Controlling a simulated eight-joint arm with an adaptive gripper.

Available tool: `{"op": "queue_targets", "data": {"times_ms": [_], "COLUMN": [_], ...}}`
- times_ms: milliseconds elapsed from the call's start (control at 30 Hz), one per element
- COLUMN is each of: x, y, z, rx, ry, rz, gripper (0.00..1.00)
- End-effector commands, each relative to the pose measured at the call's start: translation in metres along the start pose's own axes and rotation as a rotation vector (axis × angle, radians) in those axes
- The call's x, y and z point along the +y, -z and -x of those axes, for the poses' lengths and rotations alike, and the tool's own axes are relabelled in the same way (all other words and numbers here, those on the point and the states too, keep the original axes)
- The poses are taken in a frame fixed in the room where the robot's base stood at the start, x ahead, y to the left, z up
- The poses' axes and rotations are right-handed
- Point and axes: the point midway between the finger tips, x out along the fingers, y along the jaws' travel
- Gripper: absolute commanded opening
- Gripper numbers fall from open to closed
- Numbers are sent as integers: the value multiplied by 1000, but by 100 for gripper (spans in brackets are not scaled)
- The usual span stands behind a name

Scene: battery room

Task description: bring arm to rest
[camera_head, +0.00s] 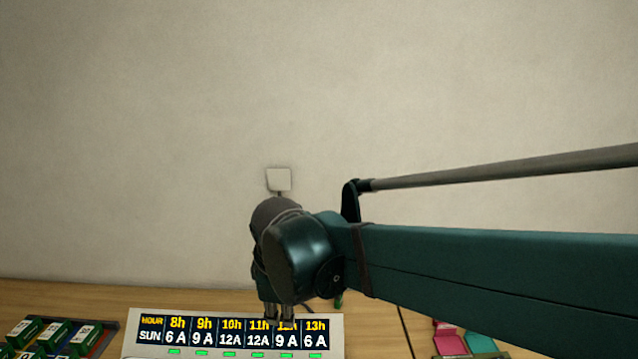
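My arm (480,275) reaches in from the right edge, dark teal, with a thin grey rod above it. It ends at a rounded wrist joint (300,258) left of the middle. My gripper (279,318) hangs below the wrist, small and grey, in front of the top of the display board. It covers part of the 11h and 12h columns. Its fingertips are too small and too much hidden to show whether it is open or shut. No held object can be made out.
The display board (235,349) shows hours and ampere values, with green marks beneath. A dark tray (107,335) with green-and-white blocks (52,334) stands at the left. Pink (450,343) and teal (479,342) pieces lie at the right. A white wall plate (279,179) is behind the wrist.

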Motion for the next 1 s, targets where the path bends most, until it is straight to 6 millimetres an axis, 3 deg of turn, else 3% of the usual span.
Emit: {"op": "queue_targets", "data": {"times_ms": [100, 400, 1000], "x": [-1, -14, -67], "y": [-35, -110, -237], "z": [8, 24, 43], "rx": [4, 22, 75], "ry": [-13, -49, -135], "rz": [-116, -410, -993], "gripper": [25, 25, 25]}}
